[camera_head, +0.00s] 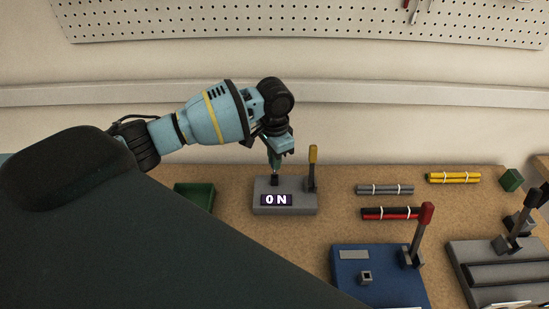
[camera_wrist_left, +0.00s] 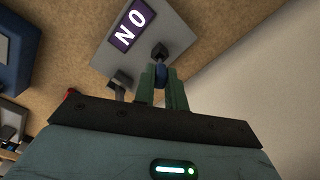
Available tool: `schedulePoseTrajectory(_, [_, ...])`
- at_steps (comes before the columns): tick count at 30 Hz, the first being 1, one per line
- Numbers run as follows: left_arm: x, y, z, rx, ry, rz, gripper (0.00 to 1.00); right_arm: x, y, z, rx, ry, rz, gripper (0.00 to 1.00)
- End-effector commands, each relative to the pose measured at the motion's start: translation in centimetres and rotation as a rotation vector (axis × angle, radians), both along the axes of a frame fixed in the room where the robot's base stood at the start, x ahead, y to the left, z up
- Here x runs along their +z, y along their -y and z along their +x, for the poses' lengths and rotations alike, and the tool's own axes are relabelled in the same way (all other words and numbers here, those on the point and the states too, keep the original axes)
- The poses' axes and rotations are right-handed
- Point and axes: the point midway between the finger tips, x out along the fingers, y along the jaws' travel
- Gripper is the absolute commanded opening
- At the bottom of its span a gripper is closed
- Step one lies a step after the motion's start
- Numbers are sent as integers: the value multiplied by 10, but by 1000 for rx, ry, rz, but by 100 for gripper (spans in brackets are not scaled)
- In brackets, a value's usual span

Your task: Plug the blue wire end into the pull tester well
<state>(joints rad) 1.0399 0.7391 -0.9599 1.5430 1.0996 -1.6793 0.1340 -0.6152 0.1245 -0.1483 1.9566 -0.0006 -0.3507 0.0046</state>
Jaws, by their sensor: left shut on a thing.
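The pull tester (camera_head: 300,205) is a grey box on the bench. Its display reads "0 N", and a yellow-handled lever (camera_head: 312,160) stands upright at its right. Its small dark well (camera_head: 275,181) is on top, at the left. My left gripper (camera_head: 275,162) points down just above the well. In the left wrist view its fingers (camera_wrist_left: 163,88) are shut on the blue wire end (camera_wrist_left: 160,73). The blue end lines up with the dark well (camera_wrist_left: 159,52). I cannot tell whether its tip is inside or just above. My right gripper is not in view.
A green tray (camera_head: 195,191) sits left of the tester. Grey (camera_head: 385,190), red-and-black (camera_head: 390,213) and yellow (camera_head: 453,178) wire bundles lie to the right. A blue device (camera_head: 375,285) with a red-handled lever and a grey device (camera_head: 500,270) stand at the front right.

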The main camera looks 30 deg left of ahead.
Motion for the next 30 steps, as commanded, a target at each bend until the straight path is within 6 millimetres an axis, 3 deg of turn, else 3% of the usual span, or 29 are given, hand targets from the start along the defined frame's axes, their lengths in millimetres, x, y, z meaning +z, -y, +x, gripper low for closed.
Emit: schedulePoseTrajectory(30, [-16,0,0,-1,0,0,0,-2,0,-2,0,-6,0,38])
